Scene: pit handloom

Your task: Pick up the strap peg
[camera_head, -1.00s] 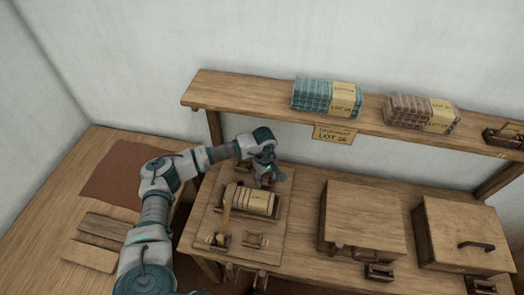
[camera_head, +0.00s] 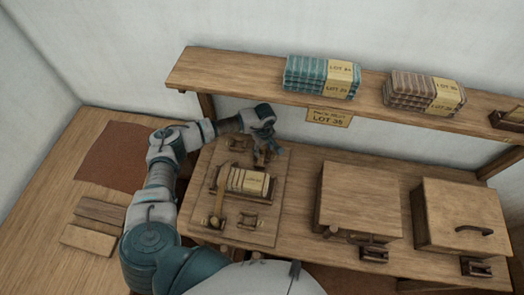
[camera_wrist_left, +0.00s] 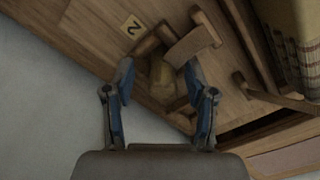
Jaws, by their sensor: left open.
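My left gripper (camera_head: 266,151) is at the far end of the wooden board on the table. In the left wrist view the left gripper (camera_wrist_left: 160,80) is open, its two blue fingers apart on either side of a small wooden piece that looks like the strap peg (camera_wrist_left: 162,78). A paler wooden block (camera_wrist_left: 193,45) lies across the holder's upper right. Contact between fingers and piece cannot be told. In the head view the gripper largely hides this spot. My right gripper is not in view.
A banded bundle (camera_head: 248,181), an upright wooden-handled tool (camera_head: 217,203) and a small holder (camera_head: 248,221) are nearer on the board. Two wooden boxes (camera_head: 358,200) (camera_head: 462,215) stand to the right. A shelf (camera_head: 230,82) with cloth stacks (camera_head: 320,78) runs behind.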

